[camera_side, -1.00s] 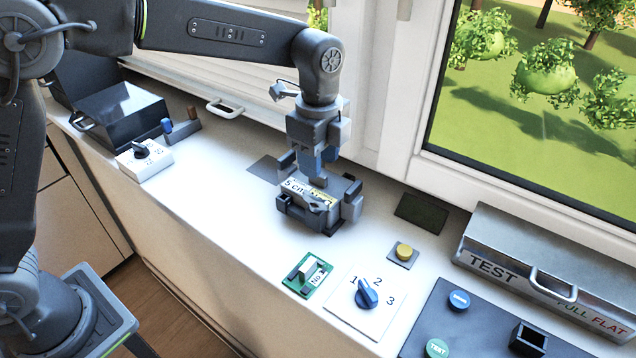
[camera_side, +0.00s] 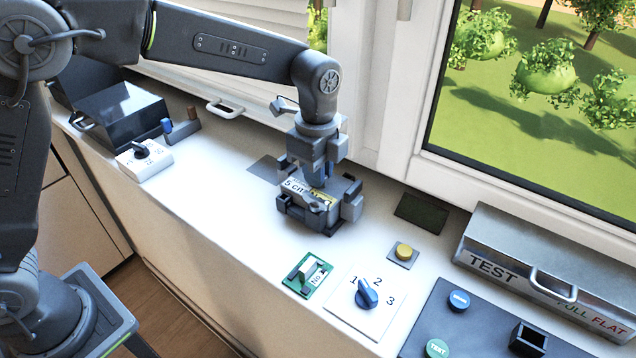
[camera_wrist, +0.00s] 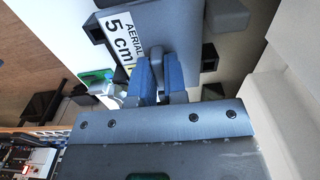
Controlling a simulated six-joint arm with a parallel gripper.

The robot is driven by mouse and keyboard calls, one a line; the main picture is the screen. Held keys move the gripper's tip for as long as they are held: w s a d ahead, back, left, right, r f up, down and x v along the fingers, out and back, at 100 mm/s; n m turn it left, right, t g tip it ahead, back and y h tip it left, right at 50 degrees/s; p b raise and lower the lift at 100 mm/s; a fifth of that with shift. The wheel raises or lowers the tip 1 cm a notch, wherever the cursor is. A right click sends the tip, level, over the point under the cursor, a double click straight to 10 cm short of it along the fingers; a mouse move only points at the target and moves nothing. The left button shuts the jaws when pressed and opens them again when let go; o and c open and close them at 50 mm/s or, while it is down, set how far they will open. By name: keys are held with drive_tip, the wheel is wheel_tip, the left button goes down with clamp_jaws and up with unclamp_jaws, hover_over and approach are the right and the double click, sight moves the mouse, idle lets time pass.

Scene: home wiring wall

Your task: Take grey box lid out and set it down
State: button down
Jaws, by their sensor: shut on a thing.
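The grey box (camera_side: 322,208) stands on the white sill in dark corner holders. Its grey lid (camera_side: 299,194) carries a white "5 cm" label and still sits on the box. My gripper (camera_side: 317,183) is right above the lid, pointing down. In the wrist view the lid (camera_wrist: 188,28) shows its "AERIAL 5 cm" label. The blue fingers of my gripper (camera_wrist: 160,76) are shut on a small grey grip part of the lid. The inside of the box is hidden.
A dark flat pad (camera_side: 421,213) and a yellow button (camera_side: 403,251) lie to the right. A green board (camera_side: 307,275) and blue rotary knob (camera_side: 367,293) are in front. A metal TEST case (camera_side: 530,272) stands far right. Bare sill lies left of the box.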

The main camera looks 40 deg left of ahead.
drive_tip(key=shift+r, duration=0.1)
wheel_tip(320, 180, up, 4)
drive_tip(key=shift+f, duration=0.15)
drive_tip(key=s+a+r, duration=0.1)
drive_tip(key=a+r, duration=0.6)
drive_tip(key=a, duration=0.4)
drive_tip(key=s+a+f, duration=0.2)
drive_tip(key=s, duration=0.4)
drive_tip(key=s+a+f, duration=0.2)
drive_tip(key=s+f, duration=0.1)
drive_tip(key=s, duration=0.3)
drive_tip(key=d+f, duration=0.2)
drive_tip(key=d, duration=0.1)
drive_tip(key=d+f, duration=0.2)
drive_tip(key=d, duration=0.2)
drive_tip(key=d+f, duration=0.2)
drive_tip(key=d, duration=0.2)
drive_tip(key=shift+w+d+f, duration=0.2)
drive_tip(key=shift+w+d, duration=0.05)
drive_tip(key=shift+w, duration=0.1)
drive_tip(key=shift+f, duration=2)
